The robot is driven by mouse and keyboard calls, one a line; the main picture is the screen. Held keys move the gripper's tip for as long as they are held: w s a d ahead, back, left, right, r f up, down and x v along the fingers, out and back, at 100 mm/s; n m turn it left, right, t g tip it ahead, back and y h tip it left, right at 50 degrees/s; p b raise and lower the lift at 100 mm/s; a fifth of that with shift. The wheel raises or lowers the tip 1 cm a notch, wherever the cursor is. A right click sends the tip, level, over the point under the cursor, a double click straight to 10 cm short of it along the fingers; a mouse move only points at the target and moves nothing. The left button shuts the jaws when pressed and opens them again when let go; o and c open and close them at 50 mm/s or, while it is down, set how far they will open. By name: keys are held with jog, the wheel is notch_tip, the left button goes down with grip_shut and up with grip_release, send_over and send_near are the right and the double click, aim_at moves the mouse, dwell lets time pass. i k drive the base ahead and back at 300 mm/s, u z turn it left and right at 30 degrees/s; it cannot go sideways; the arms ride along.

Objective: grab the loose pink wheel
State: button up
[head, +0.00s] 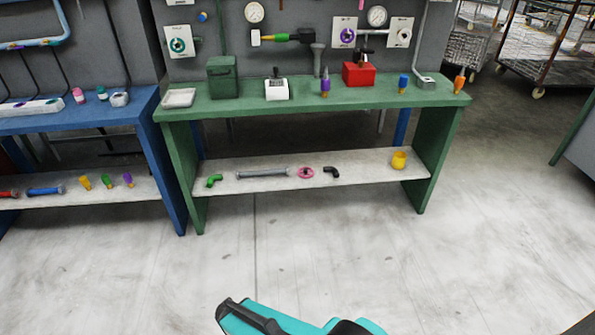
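The loose pink wheel (306,173) lies flat on the pale lower shelf (350,165) of the green bench (330,105). It sits between a grey pipe (262,173) on its left and a black elbow piece (331,172) on its right, close to the elbow. Part of my arm, teal and black, shows at the bottom edge, well short of the bench. I cannot make out the fingertips of my gripper, so its state does not show.
A green elbow (214,181) and a yellow cup-like part (399,160) lie on the same shelf. The bench top overhangs the shelf, with a red box (359,75) and several small parts on it. A blue bench (90,115) adjoins at left. The floor in front is clear.

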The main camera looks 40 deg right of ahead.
aim_at(305, 171)
jog(key=z, duration=0.1)
jog(key=i, duration=1.2)
jog(key=z, duration=0.4)
